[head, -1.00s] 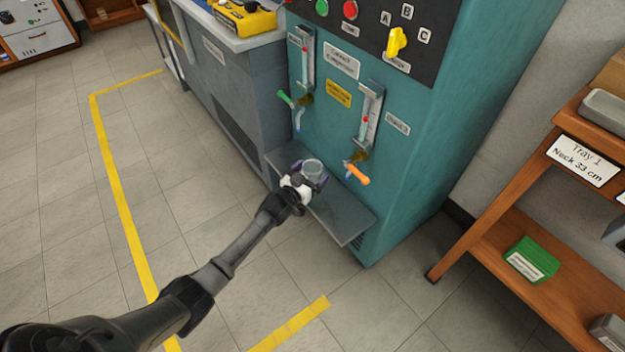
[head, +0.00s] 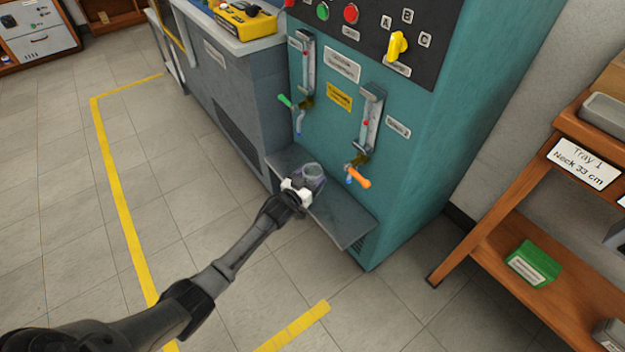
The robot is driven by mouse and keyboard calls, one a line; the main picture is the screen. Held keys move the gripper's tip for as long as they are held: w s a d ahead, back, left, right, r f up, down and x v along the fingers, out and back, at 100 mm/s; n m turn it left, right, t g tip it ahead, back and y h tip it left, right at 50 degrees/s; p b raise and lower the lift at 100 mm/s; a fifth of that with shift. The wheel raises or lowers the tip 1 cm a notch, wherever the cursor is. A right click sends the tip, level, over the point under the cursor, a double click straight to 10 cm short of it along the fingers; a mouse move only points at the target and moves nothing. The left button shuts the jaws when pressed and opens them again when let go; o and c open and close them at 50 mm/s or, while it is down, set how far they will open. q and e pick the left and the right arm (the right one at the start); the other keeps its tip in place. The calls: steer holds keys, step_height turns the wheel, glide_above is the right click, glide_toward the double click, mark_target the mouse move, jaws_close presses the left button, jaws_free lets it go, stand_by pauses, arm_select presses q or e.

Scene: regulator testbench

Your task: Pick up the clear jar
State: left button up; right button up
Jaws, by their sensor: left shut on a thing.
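The clear jar (head: 313,173) is a small see-through round vessel at the grey shelf (head: 345,222) on the front of the teal cabinet. My left gripper (head: 308,182) reaches in from the lower left and is shut on the jar. The gripper body hides the jar's lower near side, so I cannot tell whether its base touches the shelf. My right gripper is not in view.
Above the shelf are a green-handled tap (head: 286,101) and an orange-handled tap (head: 360,178). A grey bench (head: 225,90) adjoins on the left. A wooden rack (head: 490,245) with a green box (head: 533,263) stands right. The floor in front is clear.

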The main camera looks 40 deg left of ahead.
arm_select(q)
steer(key=shift+s+r+p, duration=0.15)
steer(key=shift+r+p, duration=0.25)
steer(key=shift+p, duration=0.15)
step_height(320, 180, up, 7)
steer(key=p, duration=0.4)
steer(key=s+a+p, duration=0.2)
steer(key=s+p, duration=0.1)
steer(key=s, duration=0.6)
steer(key=s+a+p, duration=0.3)
steer(key=s, duration=0.7)
steer(key=shift+f, duration=0.4)
steer(key=shift+f, duration=0.1)
